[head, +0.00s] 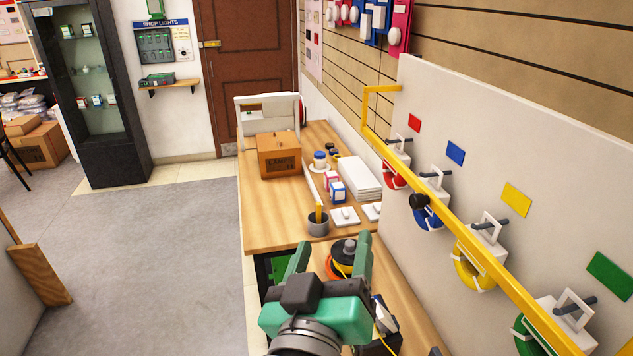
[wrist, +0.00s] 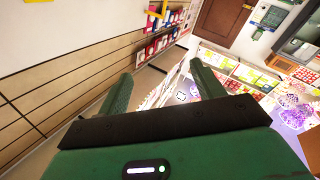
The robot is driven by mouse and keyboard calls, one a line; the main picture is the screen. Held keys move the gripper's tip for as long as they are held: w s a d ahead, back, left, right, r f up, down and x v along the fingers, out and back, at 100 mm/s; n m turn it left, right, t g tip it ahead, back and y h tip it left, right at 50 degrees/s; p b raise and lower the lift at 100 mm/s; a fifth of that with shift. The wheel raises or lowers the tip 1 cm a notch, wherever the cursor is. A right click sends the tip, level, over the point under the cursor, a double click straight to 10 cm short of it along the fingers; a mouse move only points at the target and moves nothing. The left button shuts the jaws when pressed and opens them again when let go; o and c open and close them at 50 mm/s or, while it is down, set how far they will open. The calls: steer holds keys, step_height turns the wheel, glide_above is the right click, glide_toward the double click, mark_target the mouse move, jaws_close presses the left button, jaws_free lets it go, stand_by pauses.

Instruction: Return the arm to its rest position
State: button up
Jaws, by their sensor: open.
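My gripper (head: 328,256) is green and dark and shows at the bottom middle of the head view, above the near end of the wooden bench. Its two green fingers are spread apart with nothing held between them. In the wrist view my gripper (wrist: 157,85) also shows both fingers apart and empty, pointing toward the wall and the far part of the shop. A dark round object with a yellow and orange ring (head: 341,262) is partly hidden behind the fingers.
The wooden bench (head: 262,215) carries a cardboard box (head: 279,155), a grey cup (head: 318,225) and white stacked sheets (head: 359,177). At right, a white panel (head: 440,120) holds coloured rings on pegs behind a yellow rail (head: 440,215). The grey floor (head: 150,260) at left is clear.

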steer(key=s+a+r+m+t+y+p, duration=0.1)
steer(key=s+r+t+y+p, duration=0.15)
steer(key=s+r, duration=0.55)
steer(key=s+a+r+m+t+y+p, duration=0.15)
steer(key=s+r+t, duration=0.3)
steer(key=r, duration=0.75)
step_height(320, 180, up, 21)
steer(key=p, duration=2.1)
steer(key=shift+d+f+g+y, duration=0.15)
steer(key=shift+d+g+y, duration=0.05)
steer(key=shift+g+y, duration=0.1)
steer(key=shift+w, duration=0.1)
